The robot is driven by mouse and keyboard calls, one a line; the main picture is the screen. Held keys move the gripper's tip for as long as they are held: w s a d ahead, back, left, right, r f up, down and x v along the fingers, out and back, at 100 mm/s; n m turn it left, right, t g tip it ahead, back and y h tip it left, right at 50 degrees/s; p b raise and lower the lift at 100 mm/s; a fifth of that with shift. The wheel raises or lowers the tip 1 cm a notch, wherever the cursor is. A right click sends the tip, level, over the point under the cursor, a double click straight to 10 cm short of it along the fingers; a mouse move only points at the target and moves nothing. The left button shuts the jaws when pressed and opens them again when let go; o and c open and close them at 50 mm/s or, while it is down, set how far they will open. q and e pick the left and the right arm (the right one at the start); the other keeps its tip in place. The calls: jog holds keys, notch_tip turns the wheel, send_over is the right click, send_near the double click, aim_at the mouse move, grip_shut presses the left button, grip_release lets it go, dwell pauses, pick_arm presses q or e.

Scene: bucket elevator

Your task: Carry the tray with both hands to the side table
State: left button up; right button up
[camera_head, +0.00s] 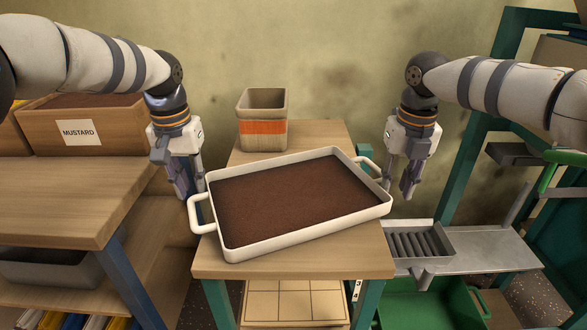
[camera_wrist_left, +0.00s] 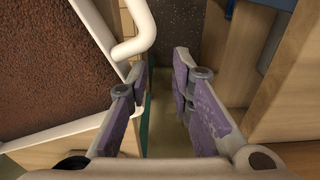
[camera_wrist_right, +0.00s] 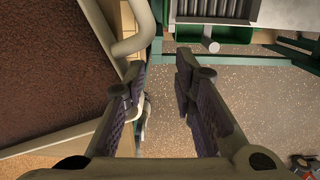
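A white rectangular tray (camera_head: 233,248) filled with flat dark brown material rests slightly turned on a small wooden table (camera_head: 300,262). It has a loop handle at each end. My left gripper (camera_head: 188,192) points down beside the left end, near the left handle (camera_head: 199,213). In the left wrist view the handle (camera_wrist_left: 138,42) lies outside the open, empty fingers (camera_wrist_left: 162,82). My right gripper (camera_head: 403,190) points down beyond the right handle (camera_head: 375,169). In the right wrist view its fingers (camera_wrist_right: 160,80) are also open and empty, with the handle (camera_wrist_right: 140,40) to their left.
A bin with an orange band (camera_head: 263,120) stands behind the tray. At left is a wooden bench (camera_head: 60,205) with a crate labelled MUSTARD (camera_head: 85,130). At right are a green frame (camera_head: 475,150), a metal shelf with rollers (camera_head: 470,250) and a green bin (camera_head: 425,305).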

pick_arm(q)
notch_tip(320, 180, up, 12)
jog(key=shift+s, duration=0.45)
pick_arm(e)
notch_tip(320, 180, up, 12)
jog(key=shift+s, duration=0.45)
pick_arm(q)
jog(key=shift+f, duration=0.1)
